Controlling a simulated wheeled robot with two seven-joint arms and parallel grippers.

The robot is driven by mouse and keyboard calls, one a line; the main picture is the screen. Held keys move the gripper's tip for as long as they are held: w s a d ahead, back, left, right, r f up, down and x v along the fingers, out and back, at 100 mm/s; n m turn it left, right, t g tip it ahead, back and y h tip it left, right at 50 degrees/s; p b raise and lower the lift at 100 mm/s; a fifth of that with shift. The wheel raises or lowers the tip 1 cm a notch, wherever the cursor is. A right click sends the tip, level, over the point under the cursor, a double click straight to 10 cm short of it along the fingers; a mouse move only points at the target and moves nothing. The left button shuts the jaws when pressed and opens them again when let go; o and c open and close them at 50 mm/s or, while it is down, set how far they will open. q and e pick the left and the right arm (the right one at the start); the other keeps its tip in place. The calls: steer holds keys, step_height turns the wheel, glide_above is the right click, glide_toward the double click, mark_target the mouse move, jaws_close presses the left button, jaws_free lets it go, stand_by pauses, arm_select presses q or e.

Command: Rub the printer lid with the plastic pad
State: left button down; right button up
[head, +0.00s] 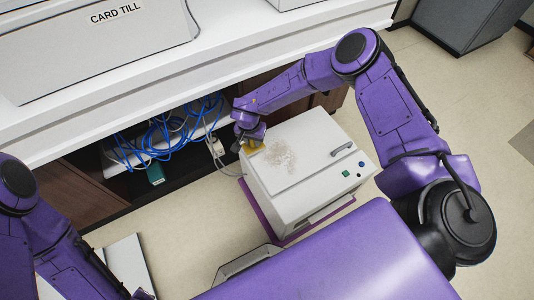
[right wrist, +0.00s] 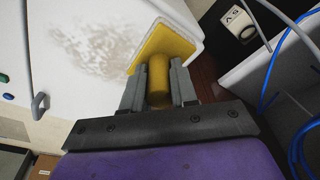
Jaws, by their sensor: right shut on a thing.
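The printer is a white box (head: 300,190) on the purple base, with a dark handle and small buttons on its top. A brownish speckled smudge (head: 280,157) covers part of its lid, and it also shows in the right wrist view (right wrist: 98,48). My right gripper (right wrist: 158,85) is shut on the round grip of the yellow plastic pad (right wrist: 165,43). The pad is at the lid's edge, beside the smudge; I cannot tell whether it touches the lid. In the head view the pad (head: 252,147) is partly hidden by the gripper. My left gripper is not clearly visible.
A white counter with a card till (head: 100,45) runs along the back. Blue cables (head: 165,135) hang in the open shelf below, left of the printer, and also show near the gripper in the right wrist view (right wrist: 285,65). Open floor (head: 455,90) lies at the right.

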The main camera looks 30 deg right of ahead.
steer(key=shift+r+p, duration=1.25)
steer(key=shift+r, duration=0.4)
